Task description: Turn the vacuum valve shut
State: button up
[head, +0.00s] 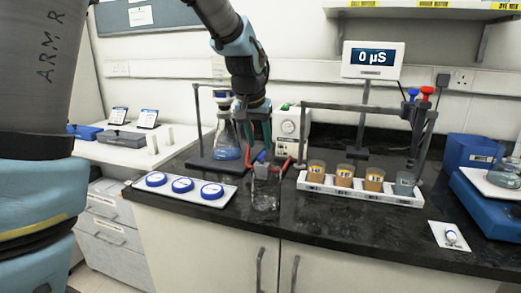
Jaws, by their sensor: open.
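My gripper (258,137) points down over the bench, fingers apart and empty. Below its fingertips is a small grey fitting (267,171) with a blue piece (262,157) and red parts (284,167) beside it; it may be the vacuum valve, but it is too small to be sure. I cannot tell whether the fingers touch it or how a handle is turned. Left of the gripper a conical flask (227,142) with blue liquid stands on a dark stand base. Behind it on the right is a cream box with a round dial (289,127), partly hidden by the gripper.
A white tray with blue-rimmed discs (184,188) lies front left. A clear container (264,198) stands near the front edge. A white rack of cups (361,189) and a stand with red and blue knobs (420,100) are to the right. Open black bench lies in front of the rack.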

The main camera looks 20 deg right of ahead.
jog(key=v, duration=0.7)
jog(key=shift+r+b, duration=0.15)
jog(key=shift+b, duration=0.15)
jog(key=shift+s+a, duration=0.1)
jog(key=a+f+n+y, duration=0.1)
jog(key=a+f, duration=0.2)
jog(key=a, duration=0.4)
jog(key=a+f+n+p, duration=0.1)
jog(key=a+f+n, duration=0.15)
jog(key=a, duration=0.35)
jog(key=a+f+n+y, duration=0.1)
jog(key=a+f, duration=0.3)
jog(key=a, duration=0.3)
jog(key=s+a+f+n, duration=0.1)
jog(key=s+a+f, duration=0.2)
jog(key=a, duration=0.3)
jog(key=s+a+f+n+g+p, duration=0.1)
jog(key=s+a+f+n, duration=0.1)
jog(key=a, duration=0.5)
jog(key=shift+s+f+g+y, duration=0.35)
jog(key=shift+s+f, duration=0.3)
jog(key=shift+s, duration=0.5)
